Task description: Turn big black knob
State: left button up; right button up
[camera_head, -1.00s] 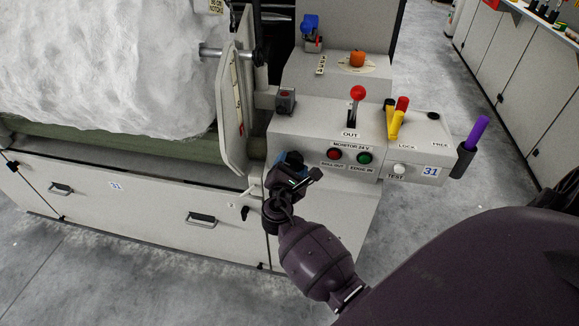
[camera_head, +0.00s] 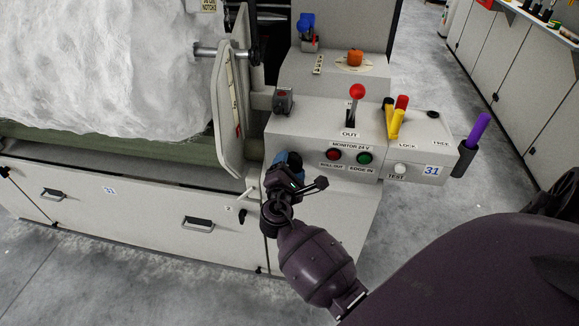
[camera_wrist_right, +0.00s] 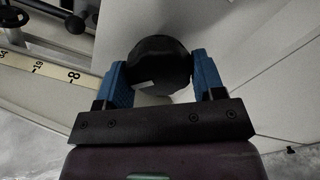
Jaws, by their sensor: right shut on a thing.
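The big black knob (camera_wrist_right: 158,65) shows in the right wrist view, round with a lobed edge and a small pale mark. It sits between the two blue fingers of my right gripper (camera_wrist_right: 161,80), which touch it on both sides. In the head view my right gripper (camera_head: 288,163) is at the front face of the grey control console (camera_head: 310,125), at its lower left. There the gripper and wrist hide the knob. My left gripper is in neither view.
Above are a red-ball lever (camera_head: 357,91), yellow handle (camera_head: 396,124), orange knob (camera_head: 355,58) and red and green buttons. A purple handle (camera_head: 478,130) sticks out at the right. A small black-ended lever (camera_head: 243,214) is left of my wrist. A scale strip (camera_wrist_right: 40,66) is nearby.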

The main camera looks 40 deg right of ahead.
jog(key=o, duration=0.9)
jog(key=v, duration=1.1)
jog(key=shift+w, duration=0.1)
